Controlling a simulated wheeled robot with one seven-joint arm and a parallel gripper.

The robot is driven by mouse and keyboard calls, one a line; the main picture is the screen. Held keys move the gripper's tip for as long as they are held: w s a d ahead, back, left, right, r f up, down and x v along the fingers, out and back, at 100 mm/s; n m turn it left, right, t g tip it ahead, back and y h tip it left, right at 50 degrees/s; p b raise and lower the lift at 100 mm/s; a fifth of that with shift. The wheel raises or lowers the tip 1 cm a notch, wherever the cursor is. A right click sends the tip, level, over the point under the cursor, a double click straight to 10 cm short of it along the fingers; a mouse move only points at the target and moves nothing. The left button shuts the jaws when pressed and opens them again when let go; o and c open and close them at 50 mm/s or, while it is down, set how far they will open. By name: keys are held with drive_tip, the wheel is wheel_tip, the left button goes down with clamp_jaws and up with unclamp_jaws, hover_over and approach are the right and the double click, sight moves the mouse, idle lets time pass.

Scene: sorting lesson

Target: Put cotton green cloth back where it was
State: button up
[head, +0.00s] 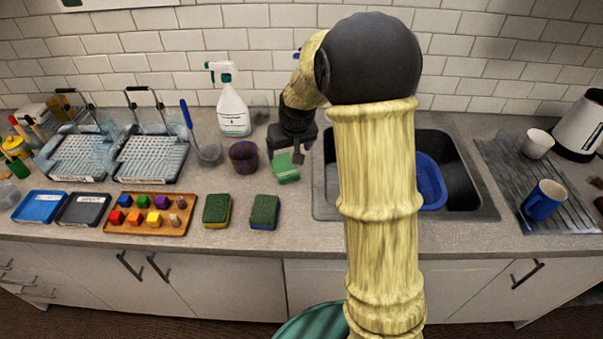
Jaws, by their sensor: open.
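A bright green folded piece (285,171), which looks like the green cloth, lies on the counter left of the sink. My gripper (286,156) points down at it, its fingers over or just behind the cloth's far edge. The jaws are open. I cannot tell from this view whether the fingers touch the cloth.
A dark purple-brown pot (243,157) and a spray bottle (233,105) stand left of my gripper. A wooden tray (112,228) holds several coloured pieces. The sink (462,196) holds a blue item (431,182).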

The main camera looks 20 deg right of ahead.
drive_tip(key=s+g, duration=0.1)
drive_tip(key=s, duration=2.2)
drive_tip(key=shift+a+f+m+g, duration=0.15)
drive_tip(key=shift+f+m+g, duration=0.15)
drive_tip(key=shift+m+g, duration=0.1)
drive_tip(key=shift+s, duration=0.1)
